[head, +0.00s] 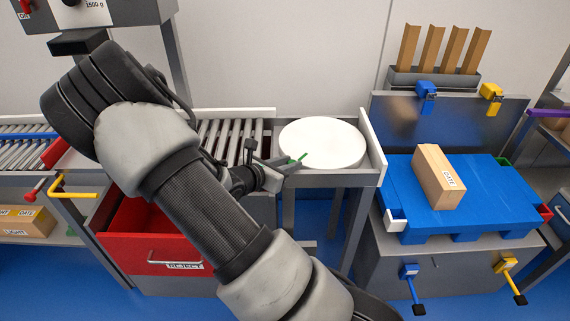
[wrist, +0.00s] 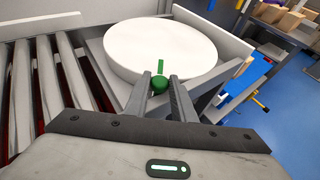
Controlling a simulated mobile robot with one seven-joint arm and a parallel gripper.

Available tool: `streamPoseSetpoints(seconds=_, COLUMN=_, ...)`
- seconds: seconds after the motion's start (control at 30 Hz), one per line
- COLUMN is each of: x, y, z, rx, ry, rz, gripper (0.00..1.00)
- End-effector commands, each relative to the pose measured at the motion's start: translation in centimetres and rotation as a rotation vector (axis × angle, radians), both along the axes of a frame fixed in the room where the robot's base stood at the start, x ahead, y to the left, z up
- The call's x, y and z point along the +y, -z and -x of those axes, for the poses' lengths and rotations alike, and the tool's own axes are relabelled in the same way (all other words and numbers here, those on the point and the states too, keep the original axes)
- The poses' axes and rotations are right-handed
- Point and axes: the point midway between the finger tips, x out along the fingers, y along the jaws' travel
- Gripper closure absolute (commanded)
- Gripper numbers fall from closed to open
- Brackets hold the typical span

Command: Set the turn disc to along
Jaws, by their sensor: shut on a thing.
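The turn disc (head: 322,140) is a round white plate set in a grey frame at the end of the roller track; it also shows in the wrist view (wrist: 130,45). A green mark (wrist: 161,66) lies on the disc near its edge, pointing inward from the near rim. My gripper (head: 281,166) is at the disc's near left edge. In the wrist view, its fingers (wrist: 160,90) are shut on a green round knob (wrist: 160,83) at the rim. The fingers and arm hide part of the knob in the head view.
Rollers (head: 222,138) lie left of the disc. A pale guide board (head: 372,145) stands at its right. A red reject drawer (head: 150,235) is below left. A blue pallet (head: 440,200) with a carton (head: 438,175) is at right, by blue and yellow levers.

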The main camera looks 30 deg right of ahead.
Motion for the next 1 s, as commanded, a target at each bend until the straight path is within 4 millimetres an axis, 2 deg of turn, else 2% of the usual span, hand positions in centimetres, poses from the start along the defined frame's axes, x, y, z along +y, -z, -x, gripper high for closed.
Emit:
streamPoseSetpoints(seconds=0.63, x=-0.33, y=-0.09, z=0.25, rx=-0.001, ry=0.002, rz=0.002, gripper=1.0)
streamPoseSetpoints(seconds=0.67, x=-0.33, y=-0.09, z=0.25, rx=-0.001, ry=0.002, rz=0.002, gripper=0.74)
streamPoseSetpoints(seconds=0.73, x=-0.32, y=-0.07, z=0.25, rx=-0.001, ry=0.002, rz=0.002, gripper=0.62)
streamPoseSetpoints(seconds=0.77, x=-0.31, y=-0.07, z=0.25, rx=-0.001, ry=0.002, rz=0.002, gripper=0.59)
streamPoseSetpoints(seconds=1.0, x=-0.26, y=-0.05, z=0.24, rx=-0.001, ry=0.001, rz=0.001, gripper=0.59)
